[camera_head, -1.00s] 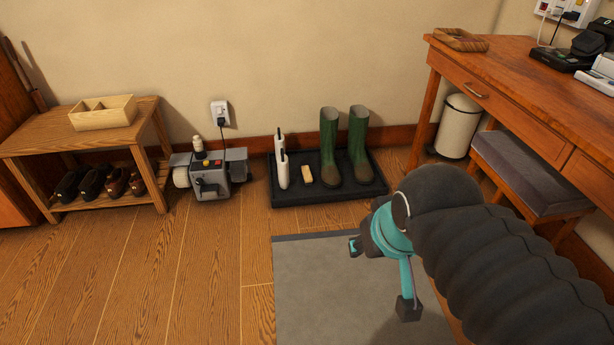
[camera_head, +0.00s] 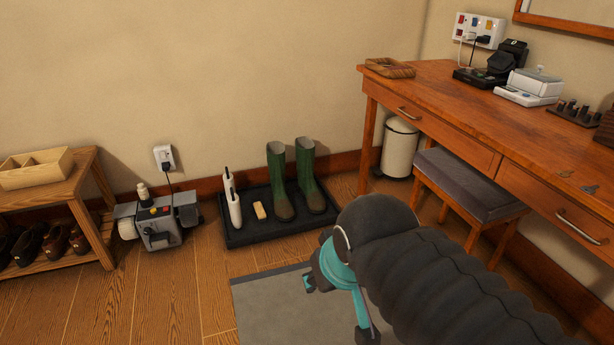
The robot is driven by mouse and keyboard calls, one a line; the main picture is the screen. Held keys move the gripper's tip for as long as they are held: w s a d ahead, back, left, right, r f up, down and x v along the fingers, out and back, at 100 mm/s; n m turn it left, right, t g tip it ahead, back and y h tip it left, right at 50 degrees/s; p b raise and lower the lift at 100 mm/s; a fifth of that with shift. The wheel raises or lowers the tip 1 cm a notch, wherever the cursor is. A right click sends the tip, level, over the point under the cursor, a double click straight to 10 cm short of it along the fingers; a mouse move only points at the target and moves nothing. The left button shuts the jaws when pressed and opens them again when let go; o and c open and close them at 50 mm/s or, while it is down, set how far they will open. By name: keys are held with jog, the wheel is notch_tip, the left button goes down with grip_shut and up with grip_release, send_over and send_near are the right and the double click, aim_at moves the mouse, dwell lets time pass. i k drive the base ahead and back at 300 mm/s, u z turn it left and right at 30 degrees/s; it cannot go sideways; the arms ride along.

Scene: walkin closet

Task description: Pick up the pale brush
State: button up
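A small pale yellow block, apparently the pale brush (camera_head: 259,210), lies on the black boot tray (camera_head: 275,230) by the wall. My arm hides part of the gripper.
A grey machine (camera_head: 158,228) stands left of the tray, beside a wooden shoe bench (camera_head: 80,195). A desk (camera_head: 440,95), cushioned stool (camera_head: 465,185) and bin (camera_head: 399,150) stand at the right. The grey mat (camera_head: 265,300) and the wooden floor in front of the tray are clear.

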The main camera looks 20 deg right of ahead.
aim_at(261, 214)
jog(key=z, duration=0.05)
jog(key=i, duration=2.1)
jog(key=u, duration=0.05)
